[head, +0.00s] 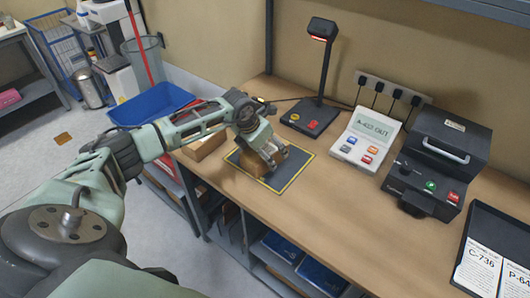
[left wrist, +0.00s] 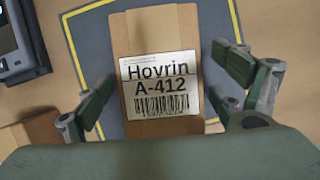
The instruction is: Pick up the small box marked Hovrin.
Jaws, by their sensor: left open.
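The small cardboard box marked Hovrin (head: 255,164) lies on a dark grey mat with a yellow border (head: 287,181) on the workbench. In the left wrist view the box (left wrist: 163,20) shows its white label, "Hovrin A-412" with a barcode, facing the camera. My left gripper (head: 268,157) is over the box in the head view and partly hides it. My right gripper is not in view.
A scanner on a stand (head: 312,112), a keypad with a display (head: 368,140) and a black printer-like device (head: 440,160) stand behind and right of the mat. Another cardboard box (head: 203,145) is at the bench's left edge. Bare bench lies right of the mat.

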